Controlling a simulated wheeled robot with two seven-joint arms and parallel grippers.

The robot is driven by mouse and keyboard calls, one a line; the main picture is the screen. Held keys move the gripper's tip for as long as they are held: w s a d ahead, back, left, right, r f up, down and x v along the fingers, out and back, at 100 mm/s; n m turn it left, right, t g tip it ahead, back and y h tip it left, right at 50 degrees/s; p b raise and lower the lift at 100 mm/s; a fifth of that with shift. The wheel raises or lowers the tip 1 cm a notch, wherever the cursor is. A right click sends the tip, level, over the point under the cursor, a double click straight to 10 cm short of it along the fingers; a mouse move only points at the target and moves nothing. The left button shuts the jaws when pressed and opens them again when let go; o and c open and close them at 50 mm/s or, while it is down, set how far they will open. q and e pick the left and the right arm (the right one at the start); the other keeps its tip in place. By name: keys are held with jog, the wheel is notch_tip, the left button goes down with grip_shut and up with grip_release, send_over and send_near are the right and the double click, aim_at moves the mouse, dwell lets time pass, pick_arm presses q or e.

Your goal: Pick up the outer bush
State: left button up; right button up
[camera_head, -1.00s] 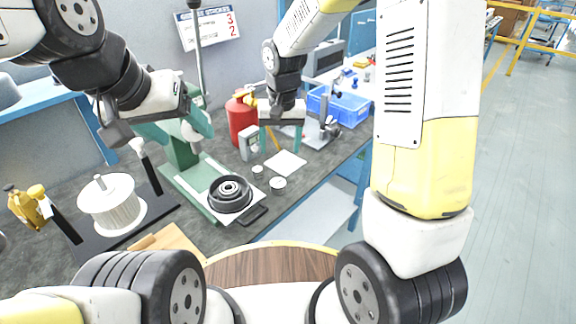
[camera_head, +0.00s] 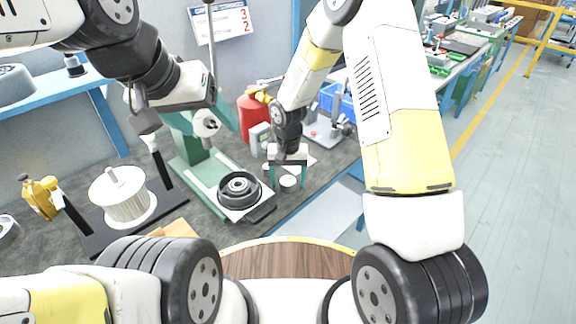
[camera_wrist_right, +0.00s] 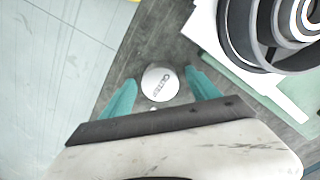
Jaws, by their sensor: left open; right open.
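The outer bush (camera_head: 288,181) is a small white disc on the dark bench top, to the right of the black round housing. In the right wrist view the bush (camera_wrist_right: 160,83) shows dark lettering on its top and lies between the fingertips. My right gripper (camera_head: 288,178) points down over it, with its teal fingers open on either side. I cannot tell whether the fingers touch it. My left gripper (camera_head: 207,117) is open and empty, high beside the green press.
The black housing (camera_head: 239,189) sits on a white plate at the green press (camera_head: 190,165). A white ribbed cylinder (camera_head: 122,199) stands to the left. The bench's front edge is close to the bush.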

jog(key=shift+f, duration=0.1)
grip_shut()
dwell(0.3)
